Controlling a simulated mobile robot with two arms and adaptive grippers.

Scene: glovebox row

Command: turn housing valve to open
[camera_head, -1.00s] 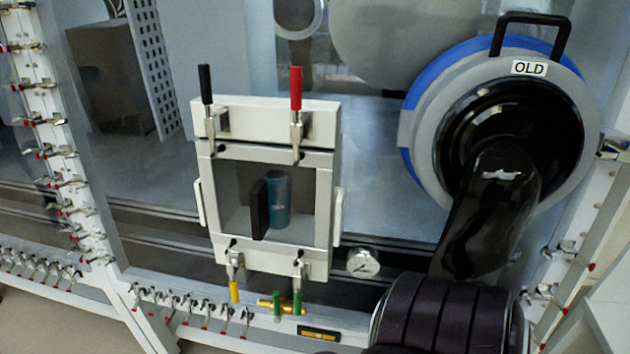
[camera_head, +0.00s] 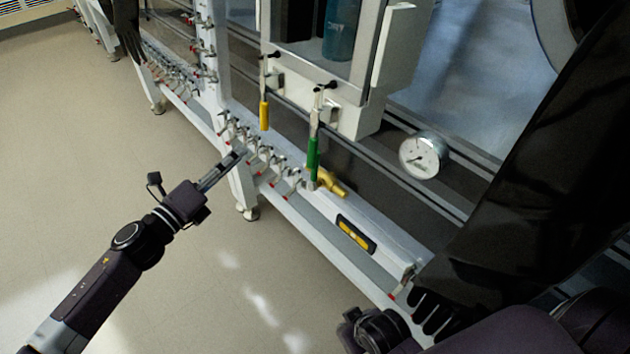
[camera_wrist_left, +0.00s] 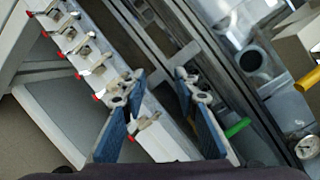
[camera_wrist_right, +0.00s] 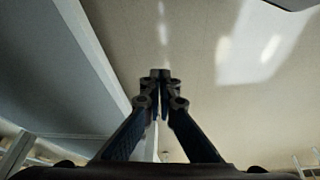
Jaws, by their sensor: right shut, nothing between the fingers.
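The brass housing valve (camera_head: 330,184) sits low under the white housing in the head view. Its lever cannot be made out clearly; a clamp with a green handle (camera_head: 313,158) hangs in front of it. A green handle (camera_wrist_left: 237,127) also shows in the left wrist view, right of the fingers. My left gripper (camera_head: 236,158) is left of the valve, apart from it, near the rail of small clamps. Its fingers are open and empty in the left wrist view (camera_wrist_left: 163,82). My right gripper (camera_wrist_right: 161,78) is shut and empty, over the floor in its wrist view.
A clamp with a yellow handle (camera_head: 264,115) hangs left of the valve. A round gauge (camera_head: 422,156) is to its right. A yellow and black level (camera_head: 356,234) lies on the ledge. Red-tipped clamps (camera_head: 265,155) line the rail. A black glove (camera_head: 540,185) hangs at right. The floor is free at left.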

